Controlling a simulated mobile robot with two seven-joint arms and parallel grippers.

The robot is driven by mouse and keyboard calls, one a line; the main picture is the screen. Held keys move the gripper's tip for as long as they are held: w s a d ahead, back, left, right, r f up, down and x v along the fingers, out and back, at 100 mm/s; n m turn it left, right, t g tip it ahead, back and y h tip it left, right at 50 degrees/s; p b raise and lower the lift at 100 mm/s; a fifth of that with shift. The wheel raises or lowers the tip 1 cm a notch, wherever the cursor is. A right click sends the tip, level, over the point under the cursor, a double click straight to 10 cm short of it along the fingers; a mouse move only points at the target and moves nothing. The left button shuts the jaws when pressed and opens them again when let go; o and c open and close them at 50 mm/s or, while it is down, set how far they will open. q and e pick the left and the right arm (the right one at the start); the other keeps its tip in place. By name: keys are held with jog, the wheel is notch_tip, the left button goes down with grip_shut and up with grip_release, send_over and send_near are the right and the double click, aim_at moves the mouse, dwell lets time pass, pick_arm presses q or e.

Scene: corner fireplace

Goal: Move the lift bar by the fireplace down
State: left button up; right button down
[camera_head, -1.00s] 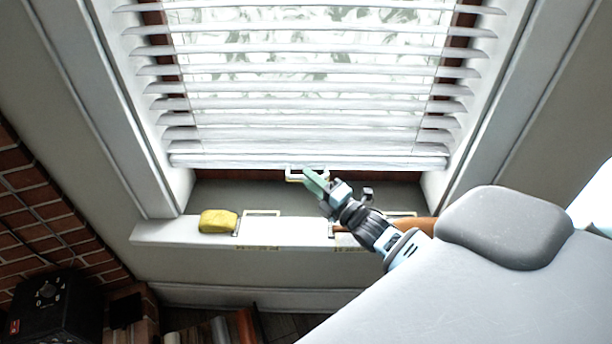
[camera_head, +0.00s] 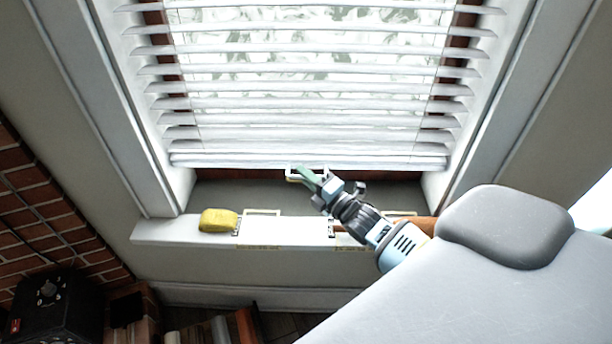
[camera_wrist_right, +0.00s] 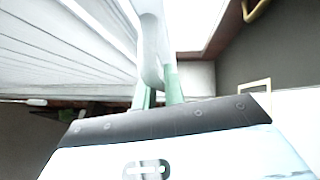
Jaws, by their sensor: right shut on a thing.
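The lift bar is the small white handle (camera_head: 293,178) under the middle of the blind's bottom rail (camera_head: 230,162) in the head view. My right gripper (camera_head: 306,174) reaches it from the lower right, and its green fingertips are shut on it. In the right wrist view the green fingers (camera_wrist_right: 158,88) close around a pale, rounded piece of the bar (camera_wrist_right: 150,50). The blind's slats (camera_head: 300,88) hang in front of the window, and its bottom rail is a little above the sill. My left gripper is not in view.
A yellow sponge-like block (camera_head: 218,220) lies on the white window sill (camera_head: 160,231), left of a white panel (camera_head: 283,232). A brick surround (camera_head: 40,215) and a black box with a dial (camera_head: 50,305) are at lower left.

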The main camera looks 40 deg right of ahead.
jog(key=shift+f, duration=0.1)
